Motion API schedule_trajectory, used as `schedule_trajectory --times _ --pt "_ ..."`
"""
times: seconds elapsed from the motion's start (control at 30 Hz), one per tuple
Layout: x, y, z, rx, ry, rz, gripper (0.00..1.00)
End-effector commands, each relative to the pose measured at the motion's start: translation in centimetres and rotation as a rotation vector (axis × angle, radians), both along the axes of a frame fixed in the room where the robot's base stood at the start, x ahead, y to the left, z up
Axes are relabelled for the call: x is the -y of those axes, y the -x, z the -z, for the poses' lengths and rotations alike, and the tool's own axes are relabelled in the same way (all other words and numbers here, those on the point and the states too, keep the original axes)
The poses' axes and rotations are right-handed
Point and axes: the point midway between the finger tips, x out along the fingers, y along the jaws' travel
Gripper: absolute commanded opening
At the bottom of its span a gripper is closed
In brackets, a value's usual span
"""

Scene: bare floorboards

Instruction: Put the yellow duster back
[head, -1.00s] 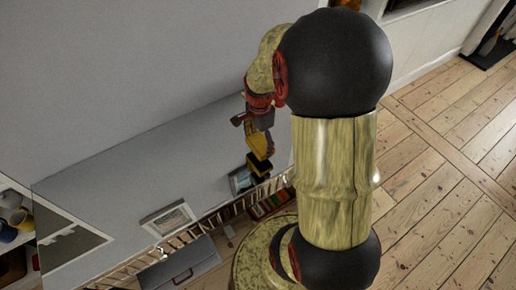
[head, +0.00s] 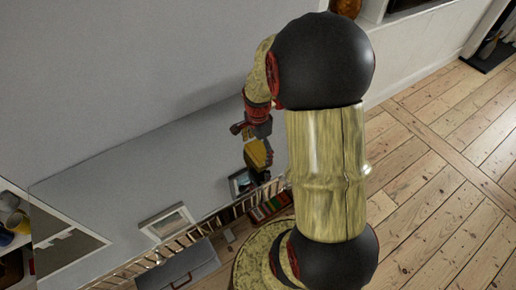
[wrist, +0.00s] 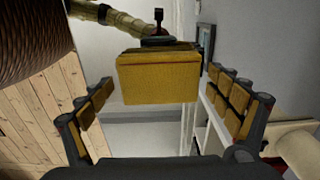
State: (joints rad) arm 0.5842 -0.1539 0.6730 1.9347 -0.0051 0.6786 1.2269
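The yellow duster (wrist: 158,78) is a block with a black top. In the wrist view it sits between and just beyond my fingertips, upper middle of the picture. My gripper (wrist: 160,82) has dark fingers with yellow pads, spread on both sides of the duster. Thin gaps show between the fingertips and its sides; no firm contact is visible. In the head view my gripper (head: 257,160) is small and far off, over the rail shelf; yellow parts there blend together, so duster and pads are hard to separate.
A slatted rail shelf (head: 213,222) runs along the wall, with a row of books (head: 268,207), a framed picture (head: 167,222) and a grey case (head: 178,270). A brown ribbed round thing (wrist: 30,38) is at upper left in the wrist view. Floorboards (head: 440,215) at right are clear.

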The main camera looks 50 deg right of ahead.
Motion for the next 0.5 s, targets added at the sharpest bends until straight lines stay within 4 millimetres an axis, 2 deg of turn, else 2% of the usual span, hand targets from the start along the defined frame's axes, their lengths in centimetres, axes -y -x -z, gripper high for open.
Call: schedule_trajectory --times 0.37,0.5 --pt "0.0 -0.01 -0.03 0.0 0.0 0.0 0.97" --pt "0.03 -0.05 -0.82 0.002 0.001 0.0 0.97"
